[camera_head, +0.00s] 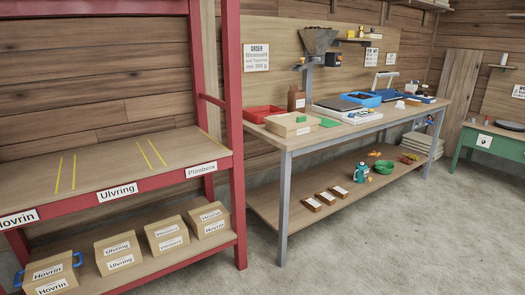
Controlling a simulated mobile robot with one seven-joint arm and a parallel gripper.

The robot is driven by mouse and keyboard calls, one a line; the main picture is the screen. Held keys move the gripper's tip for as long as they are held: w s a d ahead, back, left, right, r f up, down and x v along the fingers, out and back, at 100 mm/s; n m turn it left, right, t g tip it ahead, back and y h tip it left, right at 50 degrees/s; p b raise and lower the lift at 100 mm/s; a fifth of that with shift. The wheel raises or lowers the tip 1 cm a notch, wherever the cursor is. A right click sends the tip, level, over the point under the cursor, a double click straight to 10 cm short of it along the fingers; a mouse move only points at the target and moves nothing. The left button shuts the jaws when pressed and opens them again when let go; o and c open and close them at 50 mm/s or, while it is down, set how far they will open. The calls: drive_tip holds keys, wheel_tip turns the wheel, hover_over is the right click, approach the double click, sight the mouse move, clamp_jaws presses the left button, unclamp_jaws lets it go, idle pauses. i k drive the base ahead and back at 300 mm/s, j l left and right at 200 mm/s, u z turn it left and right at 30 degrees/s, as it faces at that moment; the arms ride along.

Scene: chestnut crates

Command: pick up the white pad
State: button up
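I cannot tell for certain which thing is the white pad. A small white item (400,105) lies on the workbench, right of the middle, near the blue tray (363,98). It is too small to make out its shape. A pale flat-topped device (342,111) with a dark plate stands nearer on the same bench. My gripper does not show in this view.
The workbench (300,143) also carries a red tray (263,114), a wooden crate (290,130) and a brown container (296,99). A red rack (236,150) with labelled boxes stands at left. A green table (492,142) is at right. The concrete floor in front is clear.

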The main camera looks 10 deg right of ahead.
sight(399, 104)
drive_tip(key=i+l+z, duration=0.1)
drive_tip(key=i+z, duration=0.75)
drive_tip(key=z, duration=0.15)
drive_tip(key=i+z, duration=0.25)
drive_tip(key=i, duration=0.3)
drive_tip(key=i+z, duration=0.3)
drive_tip(key=i, duration=0.25)
drive_tip(key=i+u, duration=0.15)
drive_tip(key=i, duration=0.7)
drive_tip(key=i+l+u, duration=0.15)
drive_tip(key=i, duration=0.7)
drive_tip(key=i+l+u, duration=0.25)
drive_tip(key=i+l, duration=1.6)
